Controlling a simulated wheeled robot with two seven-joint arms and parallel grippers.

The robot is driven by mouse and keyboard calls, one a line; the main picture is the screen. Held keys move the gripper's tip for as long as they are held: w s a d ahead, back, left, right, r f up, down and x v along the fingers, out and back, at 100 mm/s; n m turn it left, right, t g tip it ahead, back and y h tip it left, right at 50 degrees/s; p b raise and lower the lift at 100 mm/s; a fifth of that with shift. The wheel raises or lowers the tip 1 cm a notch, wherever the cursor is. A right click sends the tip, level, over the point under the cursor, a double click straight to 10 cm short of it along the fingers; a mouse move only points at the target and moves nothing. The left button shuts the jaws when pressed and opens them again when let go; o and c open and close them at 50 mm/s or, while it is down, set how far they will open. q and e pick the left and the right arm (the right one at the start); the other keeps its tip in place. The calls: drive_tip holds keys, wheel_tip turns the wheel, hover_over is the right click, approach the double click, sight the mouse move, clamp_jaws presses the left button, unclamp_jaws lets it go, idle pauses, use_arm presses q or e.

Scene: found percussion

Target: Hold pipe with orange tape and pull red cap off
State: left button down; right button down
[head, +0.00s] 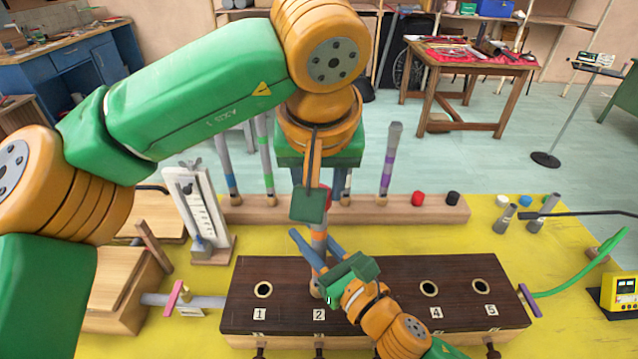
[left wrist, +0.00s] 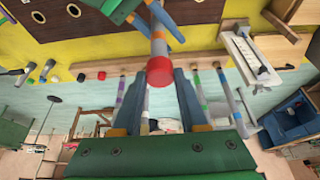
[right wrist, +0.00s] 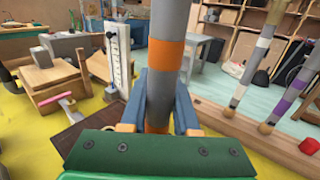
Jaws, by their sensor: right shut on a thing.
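The grey pipe with orange tape (head: 319,237) stands upright at the dark block, above label 2. Its orange band (right wrist: 166,54) shows clearly in the right wrist view. My right gripper (head: 312,262) is shut around the pipe low down, near the block. The red cap (left wrist: 165,66) sits on the pipe's top end; in the head view it is mostly hidden by my left gripper. My left gripper (left wrist: 161,78) is open, pointing down from above, with one finger on each side of the cap. I cannot tell if the fingers touch it.
The dark block (head: 385,268) has numbered holes; those by 1, 4 and 5 are empty. Behind it, a wooden rack (head: 282,213) holds several taped pipes, a loose red cap (head: 418,199) and a black cap (head: 452,198). A white gauge stand (head: 195,207) is at left. Short grey tubes stand at right.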

use_arm(q)
drive_tip(key=shift+r, duration=1.3)
drive_tip(key=shift+r, duration=1.5)
use_arm(e)
drive_tip(key=c, duration=0.6)
unclamp_jaws()
